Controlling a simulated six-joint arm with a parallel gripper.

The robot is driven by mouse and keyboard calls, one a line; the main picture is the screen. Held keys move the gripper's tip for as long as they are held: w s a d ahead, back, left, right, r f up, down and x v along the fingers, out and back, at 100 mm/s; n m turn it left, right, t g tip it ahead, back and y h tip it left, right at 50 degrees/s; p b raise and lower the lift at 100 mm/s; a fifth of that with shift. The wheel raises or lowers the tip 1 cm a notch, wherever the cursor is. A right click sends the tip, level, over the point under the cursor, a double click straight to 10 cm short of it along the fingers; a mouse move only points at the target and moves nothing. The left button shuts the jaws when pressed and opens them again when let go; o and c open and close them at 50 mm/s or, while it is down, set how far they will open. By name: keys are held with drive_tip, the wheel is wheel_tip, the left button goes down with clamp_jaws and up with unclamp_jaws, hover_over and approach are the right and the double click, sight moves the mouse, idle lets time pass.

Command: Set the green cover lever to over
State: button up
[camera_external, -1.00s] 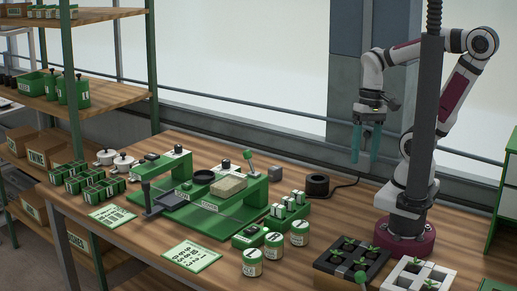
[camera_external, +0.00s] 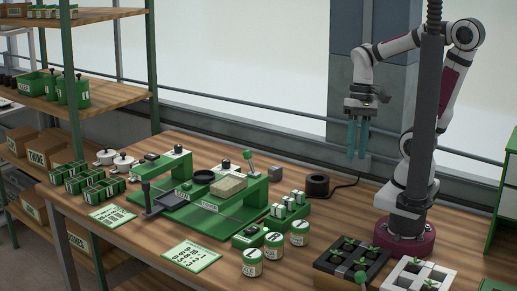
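The tray seeder (camera_external: 222,218) is a green machine on the wooden table. A short lever with a green ball knob (camera_external: 248,154) stands at its back right end and leans to the left in the picture. It appears to be the cover lever; its label is too small to read. My gripper (camera_external: 358,156) hangs in the air to the right of the lever, well apart from it. Its two teal fingers point down with a narrow gap between them, and nothing is held.
Several lidded jars (camera_external: 252,262) stand in front. A dark seedling tray (camera_external: 340,266) is near my base. A dark vertical post (camera_external: 428,110) partly hides my arm.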

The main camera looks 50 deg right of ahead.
drive_tip(key=w+y, duration=0.1)
drive_tip(key=w, duration=0.1)
drive_tip(key=w+a+r+y, duration=0.1)
drive_tip(key=w, duration=0.2)
drive_tip(key=w+g+y, duration=0.1)
drive_tip(key=w, duration=0.2)
drive_tip(key=shift+w+a+r, duration=0.15)
drive_tip(key=shift+a, duration=0.15)
clamp_jaws()
drive_tip(key=w+d+f+m+t+y, duration=0.1)
drive_tip(key=w+d+f+t+y, duration=0.1)
drive_tip(key=w, duration=0.5)
drive_tip(key=w+d+f+t+y, duration=0.2)
drive_tip(key=w+d+f+y, duration=0.2)
drive_tip(key=w, duration=0.4)
drive_tip(key=w+d+f+m+t+y, duration=0.1)
drive_tip(key=w+d+f+t+y, duration=0.2)
drive_tip(key=w+d, duration=0.2)
drive_tip(key=w, duration=0.3)
drive_tip(key=shift+d+f+m+y, duration=0.3)
drive_tip(key=shift+y, duration=0.1)
drive_tip(key=shift+w, duration=0.1)
